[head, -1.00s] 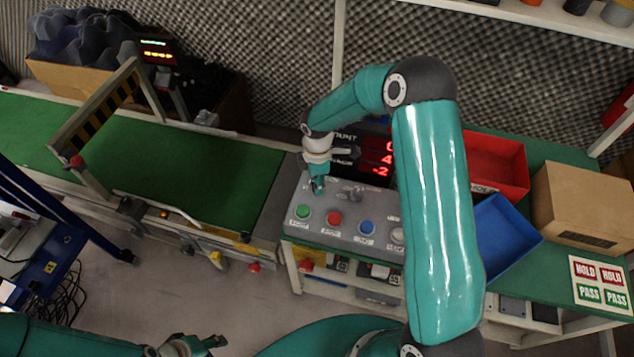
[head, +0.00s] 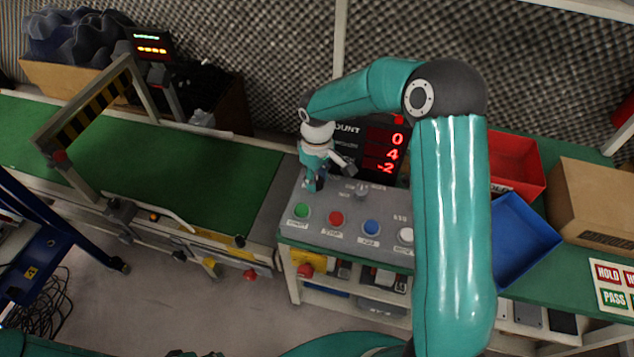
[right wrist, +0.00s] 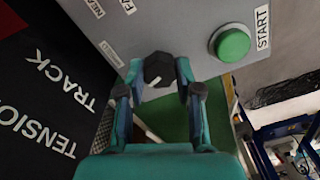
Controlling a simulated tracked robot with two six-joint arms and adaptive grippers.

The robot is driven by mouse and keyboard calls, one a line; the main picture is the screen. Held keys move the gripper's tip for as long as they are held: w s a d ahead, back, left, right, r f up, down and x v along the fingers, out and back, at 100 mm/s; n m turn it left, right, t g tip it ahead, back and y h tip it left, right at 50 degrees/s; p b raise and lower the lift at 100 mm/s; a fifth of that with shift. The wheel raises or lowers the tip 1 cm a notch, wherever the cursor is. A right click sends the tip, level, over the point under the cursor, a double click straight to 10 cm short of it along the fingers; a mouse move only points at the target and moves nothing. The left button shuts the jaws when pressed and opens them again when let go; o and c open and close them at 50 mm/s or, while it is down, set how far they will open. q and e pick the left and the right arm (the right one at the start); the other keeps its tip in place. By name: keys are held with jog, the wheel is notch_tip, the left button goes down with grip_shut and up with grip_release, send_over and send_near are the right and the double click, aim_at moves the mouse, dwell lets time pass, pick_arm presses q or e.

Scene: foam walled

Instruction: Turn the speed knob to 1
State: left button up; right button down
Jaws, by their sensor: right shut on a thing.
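My right gripper (head: 315,186) is at the back left corner of the grey control panel (head: 340,245). In the right wrist view its two fingers (right wrist: 158,80) are closed on the sides of a dark knob (right wrist: 158,68), which I take for the speed knob. A short white pointer mark shows on the knob; the scale number it points to cannot be read. In the head view the gripper hides this knob. Only a sliver of my left gripper (head: 190,354) shows at the bottom edge, so its jaws cannot be judged.
Green (head: 302,210), red (head: 336,218), blue (head: 371,227) and white (head: 405,235) buttons line the panel front. A small selector (head: 361,189) sits right of the gripper. A display (head: 383,150) with red digits stands behind. A green conveyor (head: 180,180) lies left.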

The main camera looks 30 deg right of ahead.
aim_at(317, 180)
jog(key=shift+m+b, duration=0.9)
jog(key=shift+m, duration=1.1)
jog(key=c, duration=0.8)
grip_release()
jog(key=shift+o, duration=0.2)
jog(key=shift+r, duration=0.1)
notch_tip(317, 180, up, 12)
